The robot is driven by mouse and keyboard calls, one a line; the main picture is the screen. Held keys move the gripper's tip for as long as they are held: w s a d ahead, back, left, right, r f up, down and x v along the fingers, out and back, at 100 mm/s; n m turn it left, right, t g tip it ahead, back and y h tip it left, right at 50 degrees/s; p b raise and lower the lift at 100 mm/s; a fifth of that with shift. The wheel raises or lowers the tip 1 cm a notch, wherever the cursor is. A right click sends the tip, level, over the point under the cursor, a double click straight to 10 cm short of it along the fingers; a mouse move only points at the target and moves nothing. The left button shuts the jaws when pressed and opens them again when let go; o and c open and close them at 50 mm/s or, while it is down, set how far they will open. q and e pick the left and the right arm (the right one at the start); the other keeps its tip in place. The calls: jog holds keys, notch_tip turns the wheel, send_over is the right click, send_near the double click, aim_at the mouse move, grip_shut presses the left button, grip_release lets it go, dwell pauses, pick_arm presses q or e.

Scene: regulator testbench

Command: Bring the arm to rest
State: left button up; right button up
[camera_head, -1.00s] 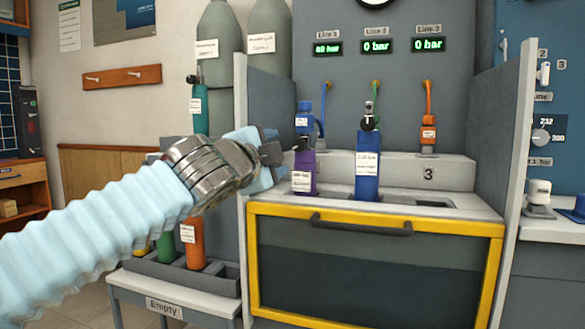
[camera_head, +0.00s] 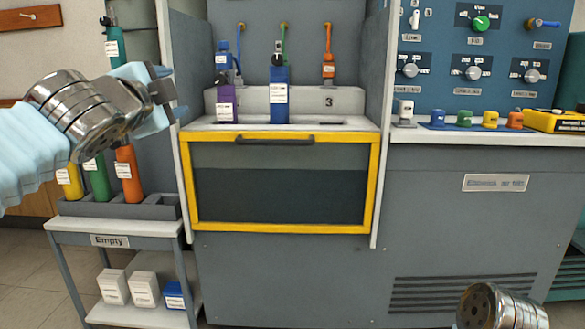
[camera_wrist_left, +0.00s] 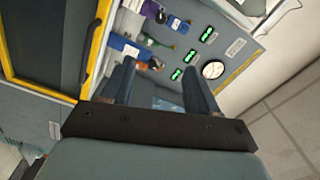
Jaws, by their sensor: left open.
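My left gripper (camera_head: 174,93) is open in the head view, left of the test bench and above the cart marked Empty. Its fingers show apart and empty in the left wrist view (camera_wrist_left: 159,80). The bench holds a purple cylinder (camera_head: 225,103) and a blue cylinder (camera_head: 278,102) upright, both clear of the gripper. A metal link of my right arm (camera_head: 500,308) shows at the lower right; its gripper is out of view.
The cart (camera_head: 72,222) carries yellow, green and orange cylinders in a grey rack, close below my left arm. A knob panel (camera_head: 480,97) and several coloured caps stand at the right.

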pick_arm(q)
jog(key=w+d+f+n+g+h, duration=0.1)
jog(key=w+d+f+g, duration=0.25)
jog(key=f, duration=0.95)
jog(key=w+d+f+g+h, duration=0.15)
jog(key=w+d+f, duration=0.3)
jog(key=f, duration=0.85)
jog(key=s+d+f+n+g, duration=0.1)
jog(key=s+f+n+g, duration=0.15)
jog(key=f, duration=1.15)
jog(key=s+d+f+n+g, duration=0.1)
jog(key=s+f+n+g, duration=0.15)
jog(key=f, duration=1.25)
jog(key=s+a+f+n+g, duration=0.2)
jog(key=s+f+n+g, duration=0.65)
jog(key=s+f, duration=1.5)
notch_tip(320, 180, up, 15)
jog(key=s+n+t+p, duration=0.1)
jog(key=s+n+p, duration=0.1)
jog(key=p, duration=1.4)
jog(key=shift+d+h, duration=0.35)
jog(key=shift+d, duration=0.05)
